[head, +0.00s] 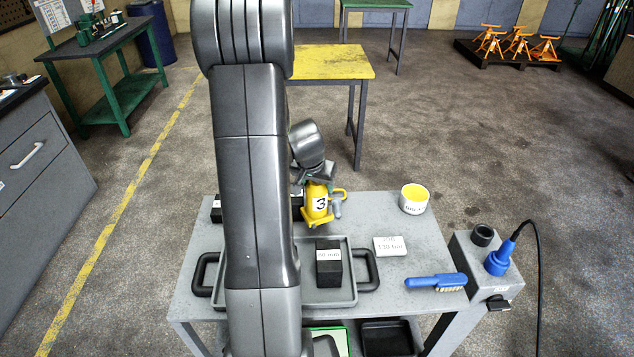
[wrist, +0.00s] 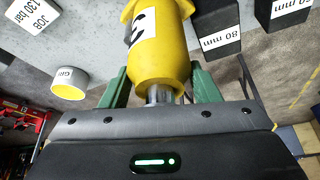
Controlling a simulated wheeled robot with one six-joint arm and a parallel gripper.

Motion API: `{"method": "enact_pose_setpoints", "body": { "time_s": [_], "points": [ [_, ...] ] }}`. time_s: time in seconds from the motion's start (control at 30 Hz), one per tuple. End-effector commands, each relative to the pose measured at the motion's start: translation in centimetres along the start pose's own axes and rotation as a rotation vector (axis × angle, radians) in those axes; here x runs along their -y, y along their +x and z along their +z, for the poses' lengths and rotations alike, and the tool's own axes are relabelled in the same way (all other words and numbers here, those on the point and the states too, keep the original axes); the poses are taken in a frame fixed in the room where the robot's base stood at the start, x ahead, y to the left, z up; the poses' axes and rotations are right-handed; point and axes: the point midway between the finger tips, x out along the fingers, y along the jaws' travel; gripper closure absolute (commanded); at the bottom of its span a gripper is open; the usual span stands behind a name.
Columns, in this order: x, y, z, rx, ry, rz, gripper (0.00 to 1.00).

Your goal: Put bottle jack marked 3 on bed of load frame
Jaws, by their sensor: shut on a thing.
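The yellow bottle jack (head: 318,204) carries a white label with a 3. It appears slightly tilted at the back of the grey trolley top, behind the tray. My gripper (head: 317,179) is shut on its upper part. In the wrist view the green fingers of my gripper (wrist: 160,92) stand on both sides of the jack's silver neck, below the yellow body (wrist: 158,55). I cannot tell whether the jack's base touches the trolley top. I cannot make out a load frame or its bed in either view.
On the trolley (head: 405,315) are a grey tray (head: 345,298) with a black block (head: 328,270), a job card (head: 390,246), a tub (head: 413,203) and a blue brush (head: 432,282). A grey box (head: 470,270) with a blue plug is at right. A yellow-topped table (head: 330,65) stands behind.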

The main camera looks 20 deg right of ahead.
Motion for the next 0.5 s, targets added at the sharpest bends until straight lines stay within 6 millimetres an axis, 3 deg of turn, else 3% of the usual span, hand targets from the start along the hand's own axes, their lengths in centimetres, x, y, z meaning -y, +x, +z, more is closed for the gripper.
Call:
{"method": "enact_pose_setpoints", "body": {
  "time_s": [0.5],
  "points": [
    [0.1, 4.1, 1.5, -0.006, -0.001, -0.002, 1.0]
  ]
}}
